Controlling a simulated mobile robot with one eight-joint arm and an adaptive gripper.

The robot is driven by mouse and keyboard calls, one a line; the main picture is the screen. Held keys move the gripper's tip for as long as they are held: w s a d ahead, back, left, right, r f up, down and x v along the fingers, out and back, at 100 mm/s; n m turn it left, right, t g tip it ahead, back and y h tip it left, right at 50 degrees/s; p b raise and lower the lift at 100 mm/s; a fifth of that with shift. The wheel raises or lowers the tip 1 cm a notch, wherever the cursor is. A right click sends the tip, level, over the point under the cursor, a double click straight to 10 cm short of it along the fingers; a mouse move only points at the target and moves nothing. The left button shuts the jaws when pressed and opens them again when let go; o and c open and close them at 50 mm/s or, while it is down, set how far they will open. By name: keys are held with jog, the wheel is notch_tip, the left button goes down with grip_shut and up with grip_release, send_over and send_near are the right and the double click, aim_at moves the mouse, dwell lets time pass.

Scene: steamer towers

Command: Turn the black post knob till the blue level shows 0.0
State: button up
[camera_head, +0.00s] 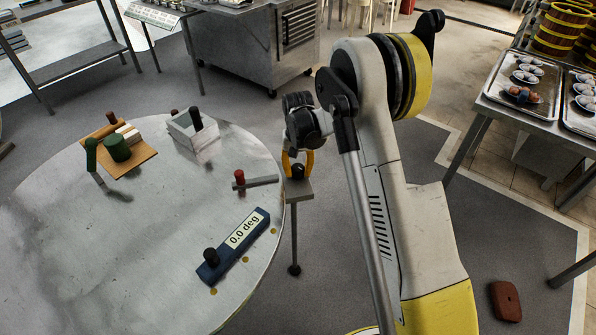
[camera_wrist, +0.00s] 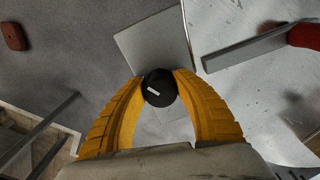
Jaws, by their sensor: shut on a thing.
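The black knob (camera_wrist: 158,88) sits on the flat grey top (camera_wrist: 137,36) of a thin post beside the round table. A short white mark shows on the knob's face in the wrist view. My gripper (camera_head: 297,169) has its yellow fingers shut on the knob from two sides; the wrist view shows the fingertips (camera_wrist: 160,84) touching it. The blue level (camera_head: 220,262) lies on the round table near its right edge. Its white display reads 0.0 deg, and a black knob stands at its near end.
The round table (camera_head: 140,260) also holds a red-knobbed grey bar (camera_head: 262,182), a wooden board (camera_head: 137,160) with green pieces and a white block (camera_head: 190,128). A metal table with trays (camera_head: 524,88) stands right. A brown block (camera_head: 506,300) lies on the floor.

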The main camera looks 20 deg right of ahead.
aim_at(298, 168)
dwell(0.4)
jog(key=o, duration=1.2)
notch_tip(298, 168, up, 12)
